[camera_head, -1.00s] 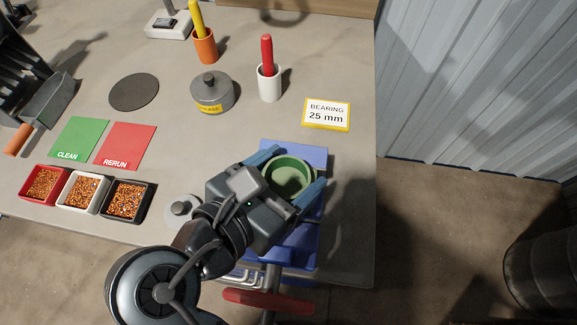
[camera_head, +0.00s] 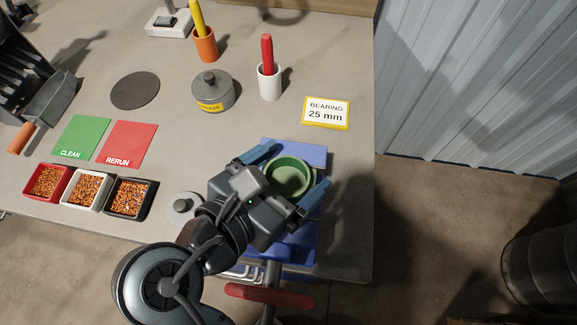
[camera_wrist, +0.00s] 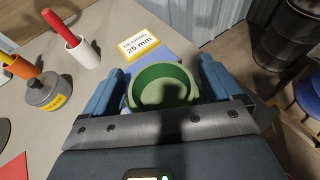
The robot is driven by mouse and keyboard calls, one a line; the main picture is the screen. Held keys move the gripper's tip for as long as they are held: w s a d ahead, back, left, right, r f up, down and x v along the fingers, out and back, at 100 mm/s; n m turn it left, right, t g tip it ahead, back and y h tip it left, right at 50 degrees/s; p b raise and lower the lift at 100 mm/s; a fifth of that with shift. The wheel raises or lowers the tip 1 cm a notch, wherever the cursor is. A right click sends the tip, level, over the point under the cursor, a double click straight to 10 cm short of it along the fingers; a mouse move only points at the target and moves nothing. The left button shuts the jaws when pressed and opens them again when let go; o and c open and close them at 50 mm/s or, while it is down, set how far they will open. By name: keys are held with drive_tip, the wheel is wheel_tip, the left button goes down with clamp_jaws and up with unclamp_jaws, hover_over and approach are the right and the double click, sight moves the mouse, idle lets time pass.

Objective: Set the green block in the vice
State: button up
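The green block (camera_head: 289,178) is a round green piece with a hollow top. It sits upright at the blue vice (camera_head: 305,152), behind the front jaw area that my gripper partly covers. My gripper (camera_head: 298,165) is open, with one blue finger on each side of the block. In the wrist view the green block (camera_wrist: 162,88) lies between the fingers (camera_wrist: 161,66), with a gap showing on both sides. The vice's red handle (camera_head: 268,295) shows at the bench's front edge. How deep the block sits between the jaws is hidden.
A yellow-edged "BEARING 25 mm" sign (camera_head: 326,113) stands behind the vice. A white cup (camera_head: 269,83) with a red stick and a grey lidded pot (camera_head: 212,92) are farther back left. Three small trays (camera_head: 130,198) of granules line the front left. The bench ends right of the vice.

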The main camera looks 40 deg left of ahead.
drive_tip(key=shift+o, duration=0.6)
drive_tip(key=shift+f, duration=0.1)
drive_tip(key=shift+s, duration=0.15)
drive_tip(key=v, duration=0.7)
drive_tip(key=shift+s+r, duration=0.25)
